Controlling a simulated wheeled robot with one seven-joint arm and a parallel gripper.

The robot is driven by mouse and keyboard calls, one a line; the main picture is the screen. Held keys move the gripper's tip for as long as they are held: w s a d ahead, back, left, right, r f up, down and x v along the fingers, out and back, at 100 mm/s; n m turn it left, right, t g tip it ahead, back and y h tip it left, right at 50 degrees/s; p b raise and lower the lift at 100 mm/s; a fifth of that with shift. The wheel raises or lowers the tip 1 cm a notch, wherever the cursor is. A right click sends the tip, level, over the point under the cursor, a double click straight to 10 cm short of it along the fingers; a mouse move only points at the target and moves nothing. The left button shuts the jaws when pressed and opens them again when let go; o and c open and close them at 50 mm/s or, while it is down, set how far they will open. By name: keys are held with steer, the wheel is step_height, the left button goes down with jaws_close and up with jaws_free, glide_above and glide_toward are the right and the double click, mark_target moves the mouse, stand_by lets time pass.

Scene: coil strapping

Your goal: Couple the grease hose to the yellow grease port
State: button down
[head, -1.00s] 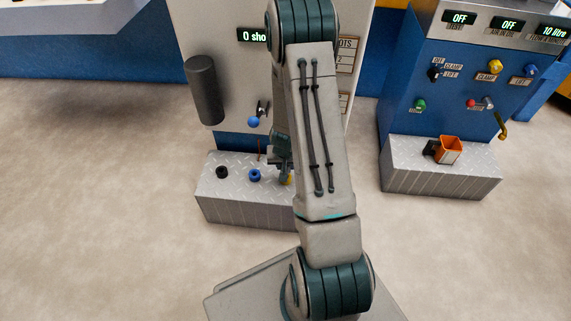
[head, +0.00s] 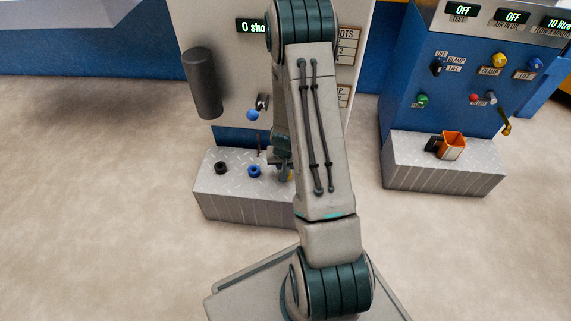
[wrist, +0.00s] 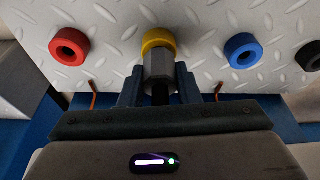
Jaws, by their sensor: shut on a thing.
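The yellow grease port (wrist: 156,36) is a ring on the tread-plate step, in the top middle of the wrist view. In the head view only a sliver of it shows beside my arm. My gripper (wrist: 159,77) is shut on the grey hexagonal coupling (wrist: 158,62) of the grease hose, with a dark part below it between the jaws. The coupling's front end overlaps the lower edge of the yellow port in the wrist view; I cannot tell whether it is seated. In the head view my gripper (head: 282,166) is over the step, partly hidden by my arm.
A red port (wrist: 69,47), a blue port (wrist: 243,50) and a black port (wrist: 309,56) sit on the same step (head: 240,205). A blue cabinet with an orange cup (head: 452,145) on its step stands at right. The floor between is clear.

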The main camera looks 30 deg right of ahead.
steer(key=shift+f, duration=0.35)
steer(key=c, duration=1)
jaws_free()
steer(key=shift+r, duration=0.15)
steer(key=p+v, duration=0.6)
steer(key=v, duration=0.7)
steer(key=shift+r, duration=0.35)
steer(key=shift+s, duration=0.25)
